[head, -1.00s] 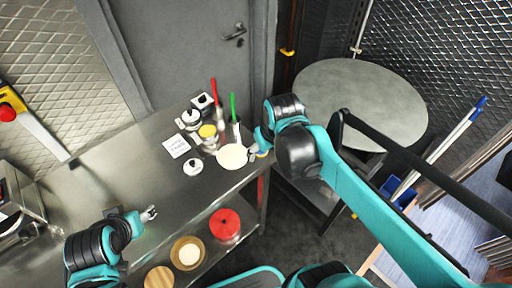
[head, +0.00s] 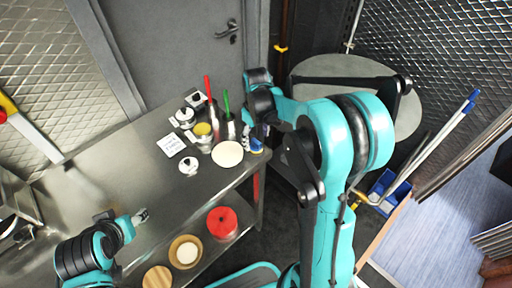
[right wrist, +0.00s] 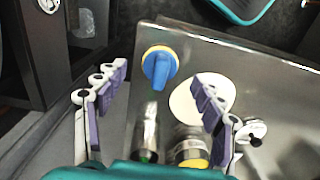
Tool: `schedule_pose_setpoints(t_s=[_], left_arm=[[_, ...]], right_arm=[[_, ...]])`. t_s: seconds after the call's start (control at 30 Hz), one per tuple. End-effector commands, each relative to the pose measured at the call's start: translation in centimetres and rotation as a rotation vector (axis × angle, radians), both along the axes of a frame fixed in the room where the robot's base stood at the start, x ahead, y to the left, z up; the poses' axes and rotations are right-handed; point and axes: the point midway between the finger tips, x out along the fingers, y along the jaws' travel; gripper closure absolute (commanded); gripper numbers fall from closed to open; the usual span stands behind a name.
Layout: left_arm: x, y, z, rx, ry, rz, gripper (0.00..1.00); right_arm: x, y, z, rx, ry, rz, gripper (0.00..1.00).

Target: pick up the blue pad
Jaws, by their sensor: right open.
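The blue pad (right wrist: 158,68) shows in the right wrist view as a blue grip on a round yellow base. It rests on the steel counter near its edge, beside a pale round disc (right wrist: 202,100). In the head view the pad (head: 256,146) is a small blue and yellow patch at the counter's right end, partly hidden by my right gripper (head: 254,138). My right gripper (right wrist: 157,92) is open and empty, its two fingers to either side of the pad's line and apart from it. My left gripper (head: 141,215) is over the counter's left part; its jaw opening is too small to judge.
Metal cups with red and green handled tools (head: 227,128), a yellow-topped jar (head: 203,130) and white-lidded pots (head: 188,166) crowd near the disc. A round grey table (head: 340,68) stands behind my right arm. The counter's middle (head: 120,175) is clear.

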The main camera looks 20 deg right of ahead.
Motion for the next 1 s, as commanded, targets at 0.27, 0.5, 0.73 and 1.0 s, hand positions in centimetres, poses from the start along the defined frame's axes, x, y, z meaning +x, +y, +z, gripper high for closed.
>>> schedule_pose_setpoints(t_s=[0.27, 0.5, 0.73, 1.0], left_arm=[[0.0, 0.0, -1.4, 0.0, 0.0, 0.0, 0.44], [0.0, 0.0, -1.3, 0.0, 0.0, 0.0, 0.44], [0.0, 0.0, -1.3, 0.0, 0.0, 0.0, 0.44], [0.0, 0.0, -1.2, 0.0, 0.0, 0.0, 0.44]], right_arm=[[0.1, 0.1, -3.3, 0.0, -0.001, 0.0, 0.31], [0.1, 0.1, -3.2, 0.0, -0.001, -0.001, 0.55], [0.1, 0.1, -3.2, -0.001, -0.001, -0.001, 0.86], [0.1, 0.1, -3.0, -0.001, -0.001, -0.001, 0.91]])
